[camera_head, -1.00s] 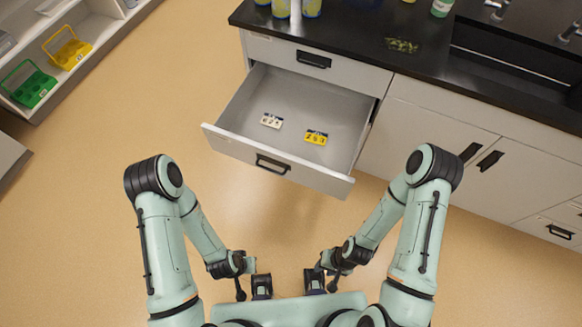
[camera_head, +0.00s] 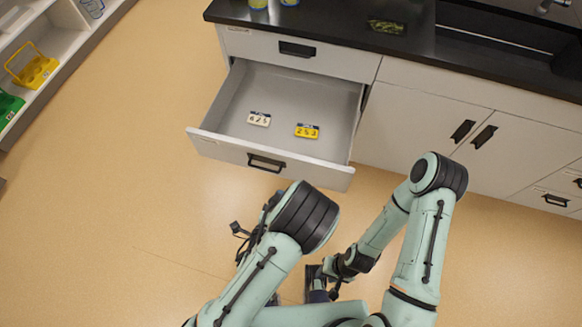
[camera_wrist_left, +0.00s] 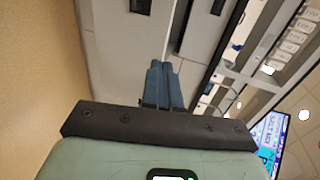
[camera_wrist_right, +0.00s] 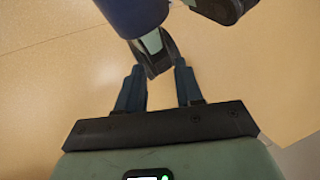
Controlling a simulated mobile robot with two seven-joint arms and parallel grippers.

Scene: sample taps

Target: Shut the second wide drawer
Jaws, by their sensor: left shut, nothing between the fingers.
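The second wide drawer (camera_head: 222,150) is pulled well open below a shut top drawer (camera_head: 345,62). It has a grey front with a black handle (camera_head: 266,163). A white numbered tag (camera_head: 259,119) and a yellow numbered tag (camera_head: 307,131) lie inside it. My left gripper (camera_wrist_left: 163,85) is shut and empty, with its blue fingers together in the left wrist view. In the head view, my left arm largely hides it, in front of the drawer and apart from it. My right gripper (camera_wrist_right: 160,88) is open and empty, low near my base.
A black worktop (camera_head: 330,25) with a sink runs above the cabinets. Shut cupboard doors (camera_head: 430,118) stand right of the drawer. A shelf at the left holds a yellow carrier (camera_head: 34,68) and a green carrier (camera_head: 8,106). The floor (camera_head: 110,220) at the left is clear.

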